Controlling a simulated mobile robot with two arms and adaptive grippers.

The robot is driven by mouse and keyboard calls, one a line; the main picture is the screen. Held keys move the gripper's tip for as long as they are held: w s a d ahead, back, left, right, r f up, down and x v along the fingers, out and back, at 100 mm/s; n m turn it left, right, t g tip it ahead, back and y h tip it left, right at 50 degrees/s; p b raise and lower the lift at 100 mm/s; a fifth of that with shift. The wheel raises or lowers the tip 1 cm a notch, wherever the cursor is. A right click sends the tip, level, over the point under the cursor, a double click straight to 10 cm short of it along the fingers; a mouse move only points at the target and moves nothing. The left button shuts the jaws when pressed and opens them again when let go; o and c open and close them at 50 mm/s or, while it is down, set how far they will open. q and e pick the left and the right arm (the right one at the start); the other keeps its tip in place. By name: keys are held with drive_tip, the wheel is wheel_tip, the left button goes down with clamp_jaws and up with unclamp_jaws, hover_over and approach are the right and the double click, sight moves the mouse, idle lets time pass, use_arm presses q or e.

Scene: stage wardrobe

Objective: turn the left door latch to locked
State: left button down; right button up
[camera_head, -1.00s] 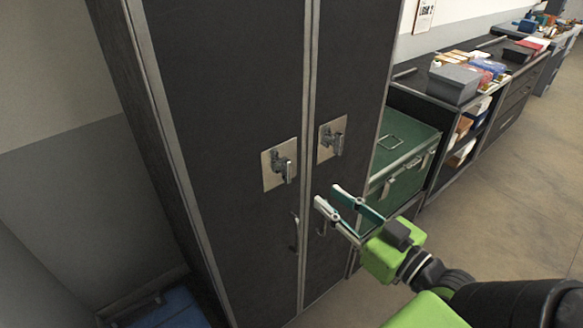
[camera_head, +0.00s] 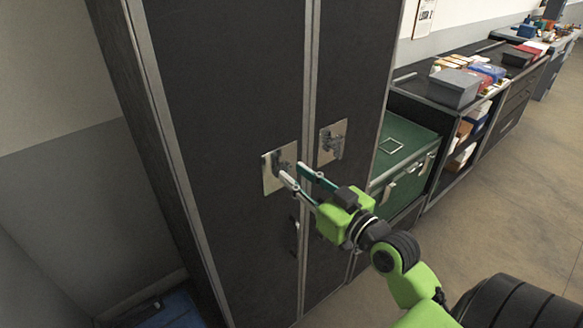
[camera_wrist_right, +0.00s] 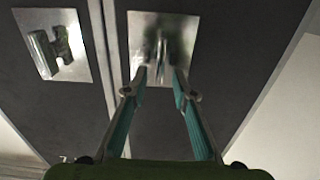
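The left door latch is a dark handle on a pale metal plate (camera_head: 268,178) on the left cabinet door (camera_head: 235,80). My right gripper (camera_head: 292,171) is in front of it, its two fingertips apart and close to the handle, partly hiding it. In the right wrist view the latch plate (camera_wrist_right: 180,25) is ahead of the gripper (camera_wrist_right: 161,76). The handle (camera_wrist_right: 160,48) shows blurred in the gap between the fingers; I cannot tell whether they touch it. The right door latch (camera_head: 332,142) also shows at the wrist view's left (camera_wrist_right: 55,45). My left gripper is out of view.
A door handle (camera_head: 294,236) sits below the left latch. A green case (camera_head: 405,140) stands right of the cabinet, beside a dark shelf unit with a grey box (camera_head: 453,87) on top. The floor on the right (camera_head: 530,190) is clear.

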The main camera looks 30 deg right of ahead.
drive_tip(key=shift+w+a, duration=0.1)
drive_tip(key=shift+w, duration=1.05)
clamp_jaws()
drive_tip(key=shift+p, duration=0.35)
drive_tip(key=m+p, duration=0.2)
drive_tip(key=m, duration=0.4)
drive_tip(key=d+f+m+p, duration=0.1)
drive_tip(key=m+p, duration=0.1)
drive_tip(key=m, duration=0.3)
drive_tip(key=m+p, duration=0.2)
drive_tip(key=m, duration=0.4)
drive_tip(key=shift+d+f+m+p, duration=0.2)
drive_tip(key=shift+d+m+p, duration=0.1)
drive_tip(key=shift+d, duration=0.1)
drive_tip(key=shift+m, duration=0.3)
